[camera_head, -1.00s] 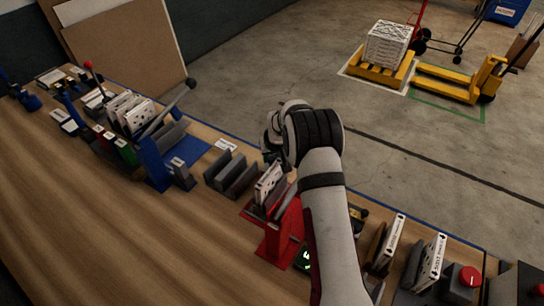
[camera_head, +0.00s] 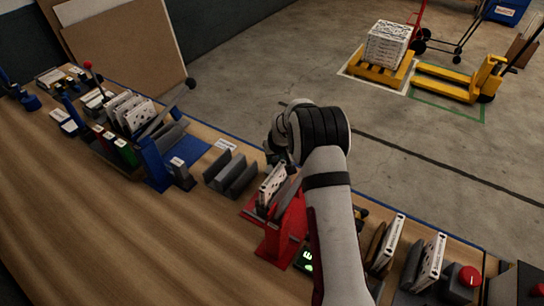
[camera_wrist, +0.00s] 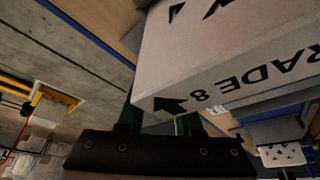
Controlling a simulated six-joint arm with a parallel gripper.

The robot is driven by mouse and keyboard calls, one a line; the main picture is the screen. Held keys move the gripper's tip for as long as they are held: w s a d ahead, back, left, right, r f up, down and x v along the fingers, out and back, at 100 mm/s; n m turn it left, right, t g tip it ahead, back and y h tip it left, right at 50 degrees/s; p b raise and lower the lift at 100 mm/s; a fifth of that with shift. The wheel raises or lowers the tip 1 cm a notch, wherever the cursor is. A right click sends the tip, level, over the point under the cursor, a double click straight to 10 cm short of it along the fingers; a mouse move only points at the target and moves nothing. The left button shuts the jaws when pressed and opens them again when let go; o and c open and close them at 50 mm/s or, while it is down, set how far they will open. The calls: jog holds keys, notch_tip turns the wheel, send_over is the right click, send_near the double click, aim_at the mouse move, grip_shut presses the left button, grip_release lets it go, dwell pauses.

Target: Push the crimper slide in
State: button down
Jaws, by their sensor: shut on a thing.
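A red fixture (camera_head: 284,232), which looks like the crimper, stands at the bench's far edge, partly hidden by my arm. I cannot make out its slide clearly. A white filter box (camera_head: 271,186) stands upright in or over its dark-grey slot. My gripper (camera_head: 274,158) is just above this box, its fingers mostly hidden by my wrist. In the wrist view, the white box marked "GRADE 8" (camera_wrist: 222,62) fills the upper right, and its near corner lies between the dark green fingers of my gripper (camera_wrist: 160,120), which are shut on it.
An empty grey slotted holder (camera_head: 231,175) and a blue lever press (camera_head: 154,165) stand left of the fixture. Boxes in holders (camera_head: 430,260) and a red button (camera_head: 469,276) stand at right. A small green-lit display (camera_head: 307,260) sits by my arm. The near bench (camera_head: 130,240) is clear.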

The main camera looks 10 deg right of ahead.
jog(key=shift+s+d, duration=0.75)
jog(key=c, duration=0.6)
grip_release()
